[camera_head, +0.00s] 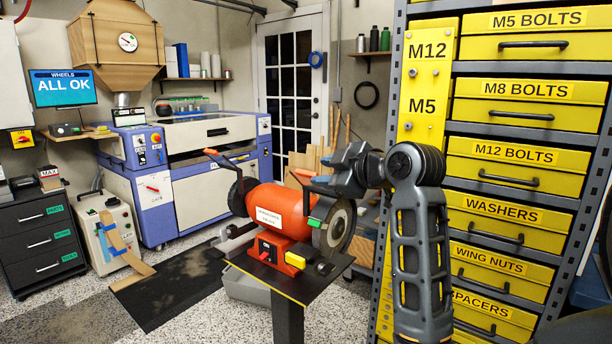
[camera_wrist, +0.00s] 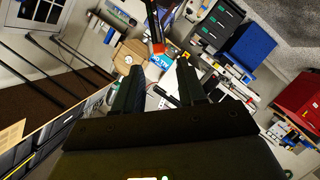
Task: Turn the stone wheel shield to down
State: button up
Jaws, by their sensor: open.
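The orange bench grinder (camera_head: 280,210) stands on a small dark stand. Its grey stone wheel (camera_head: 338,228) is on the right side, facing me. The stone wheel shield (camera_head: 318,188) is a dark arm with an orange tip, raised above the wheel and reaching left; my gripper partly hides it. My gripper (camera_head: 326,183) is just above the wheel, close to the shield, pointing left. Whether it touches the shield is unclear. In the wrist view my gripper (camera_wrist: 160,80) has its two dark fingers apart. A bar with an orange-red end (camera_wrist: 157,46) shows beyond the fingertips, between them.
A second shield (camera_head: 220,160) with an orange tip is raised over the left wheel (camera_head: 240,195). A tall rack of yellow drawers (camera_head: 520,155) stands close on the right, behind my arm. A blue and white machine (camera_head: 185,165) is at the back left.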

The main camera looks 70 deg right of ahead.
aim_at(308, 173)
jog(key=x, duration=0.7)
jog(key=shift+w+d+f, duration=0.1)
jog(key=shift+w, duration=0.15)
grip_shut()
dwell(0.4)
